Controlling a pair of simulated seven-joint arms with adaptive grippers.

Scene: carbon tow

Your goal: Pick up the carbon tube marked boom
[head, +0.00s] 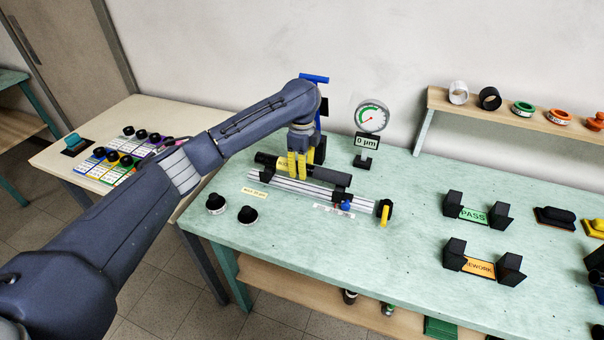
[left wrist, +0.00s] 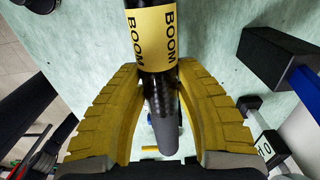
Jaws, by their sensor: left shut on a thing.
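The black carbon tube with a yellow BOOM label (left wrist: 152,35) runs between my left fingers in the left wrist view. In the head view the dark tube (head: 322,176) lies along the silver rail fixture (head: 290,190), near its black supports. My left gripper (head: 297,172) comes down from above and its yellow fingers are shut on the tube, one on each side, just past the label. I cannot tell whether the tube still touches the supports. My right gripper is in neither view.
A dial gauge (head: 371,117) with a 0 µm display stands behind the fixture. PASS (head: 473,215) and REWORK (head: 478,267) cradles stand empty to the right. A shelf (head: 515,114) holds several rolls.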

